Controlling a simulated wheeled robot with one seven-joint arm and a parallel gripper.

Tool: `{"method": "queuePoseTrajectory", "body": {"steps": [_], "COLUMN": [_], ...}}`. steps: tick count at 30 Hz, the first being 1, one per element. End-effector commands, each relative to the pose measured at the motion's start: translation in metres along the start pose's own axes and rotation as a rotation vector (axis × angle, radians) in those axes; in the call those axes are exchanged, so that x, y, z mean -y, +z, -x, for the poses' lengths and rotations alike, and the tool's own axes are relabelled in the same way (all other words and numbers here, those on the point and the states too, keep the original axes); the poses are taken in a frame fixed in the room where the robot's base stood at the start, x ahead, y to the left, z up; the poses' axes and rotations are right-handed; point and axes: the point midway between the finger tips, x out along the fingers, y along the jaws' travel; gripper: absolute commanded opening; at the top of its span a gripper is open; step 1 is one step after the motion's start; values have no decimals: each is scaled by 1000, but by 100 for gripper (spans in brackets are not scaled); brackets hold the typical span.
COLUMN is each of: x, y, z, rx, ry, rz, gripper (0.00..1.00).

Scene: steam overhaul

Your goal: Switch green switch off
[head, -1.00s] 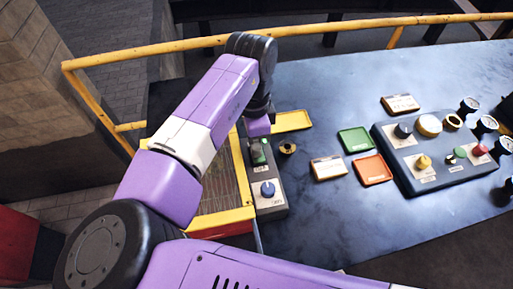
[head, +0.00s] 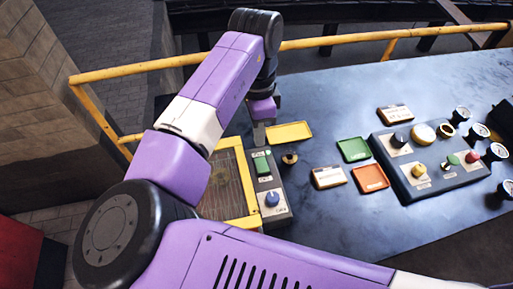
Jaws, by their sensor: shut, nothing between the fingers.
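The green switch (head: 262,163) is a rocker on a pale plate at the upper part of a small dark control box (head: 284,221). I cannot tell which way it is tipped. My gripper (head: 259,143) points down at the far end of this box, just behind the switch in the picture. Its fingers are shut with nothing between them. The fingertips look very near the switch's far edge; I cannot tell whether they touch it.
A blue knob (head: 272,199) sits on the same box, nearer me. A brass-coloured fitting (head: 290,159) and a yellow tray (head: 289,131) are close by. Green (head: 353,149) and orange (head: 370,178) trays and a larger control panel (head: 440,185) lie to the right. A yellow rail (head: 345,40) runs behind.

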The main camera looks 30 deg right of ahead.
Motion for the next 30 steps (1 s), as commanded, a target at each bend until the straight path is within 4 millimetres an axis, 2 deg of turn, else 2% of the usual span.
{"method": "queuePoseTrajectory", "body": {"steps": [6, 12, 24, 30], "x": [3, 4, 4, 9], "y": [0, 0, 0, 1], "z": [39, 59, 62, 51], "rx": [2, 0, 0, 17], "ry": [-2, -1, 0, -10], "rz": [0, 1, 0, -5], "gripper": [0, 0, 0, 0]}}
